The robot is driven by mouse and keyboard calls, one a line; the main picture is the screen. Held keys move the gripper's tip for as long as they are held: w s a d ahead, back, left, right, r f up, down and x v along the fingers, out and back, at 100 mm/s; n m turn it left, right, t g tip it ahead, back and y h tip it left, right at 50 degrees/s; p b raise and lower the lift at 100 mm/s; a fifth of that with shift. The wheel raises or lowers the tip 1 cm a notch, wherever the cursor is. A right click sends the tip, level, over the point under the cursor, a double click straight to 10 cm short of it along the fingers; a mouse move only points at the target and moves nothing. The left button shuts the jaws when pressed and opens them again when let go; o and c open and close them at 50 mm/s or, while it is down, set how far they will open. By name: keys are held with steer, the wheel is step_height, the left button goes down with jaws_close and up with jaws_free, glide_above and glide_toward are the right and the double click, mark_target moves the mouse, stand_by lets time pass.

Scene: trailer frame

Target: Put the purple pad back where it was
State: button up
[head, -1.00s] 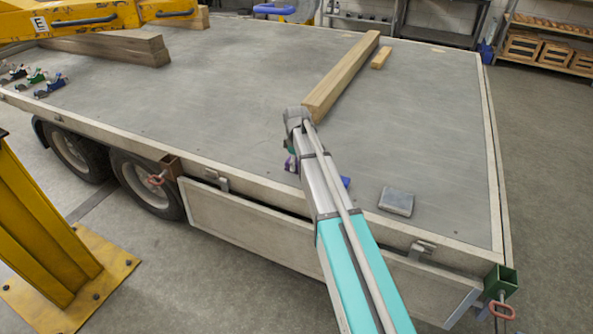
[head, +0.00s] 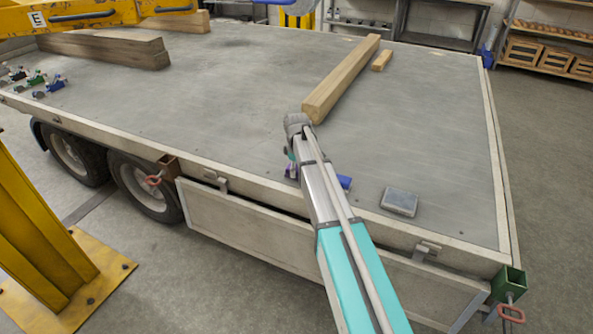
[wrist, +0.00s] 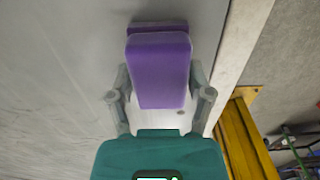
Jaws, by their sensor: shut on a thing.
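The purple pad (wrist: 159,72) is a thick block between the two grey fingers of my gripper (wrist: 161,92) in the wrist view. My gripper is shut on it from both sides. A darker purple strip (wrist: 158,26) shows just beyond the pad's far end; I cannot tell whether it is part of the same pad. In the head view only a small bit of purple (head: 291,171) shows beside my arm, above the near edge of the trailer deck (head: 235,110). My arm hides most of the gripper there, and contact with the deck cannot be told.
A blue thing (head: 344,182) lies partly behind my arm. A grey block (head: 399,202) lies to its right. A long wooden beam (head: 342,80) and a short wood piece (head: 381,61) lie farther back. Small clamps (head: 48,85) sit at the far left. The deck's middle is clear.

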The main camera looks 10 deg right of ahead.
steer(key=shift+f, duration=0.1)
steer(key=o, duration=1)
steer(key=shift+r, duration=0.25)
step_height(320, 180, up, 12)
steer(key=p, duration=1.2)
steer(key=shift+f, duration=0.15)
steer(key=s+m, duration=1)
steer(key=s, duration=1.9)
steer(key=shift+m, duration=0.4)
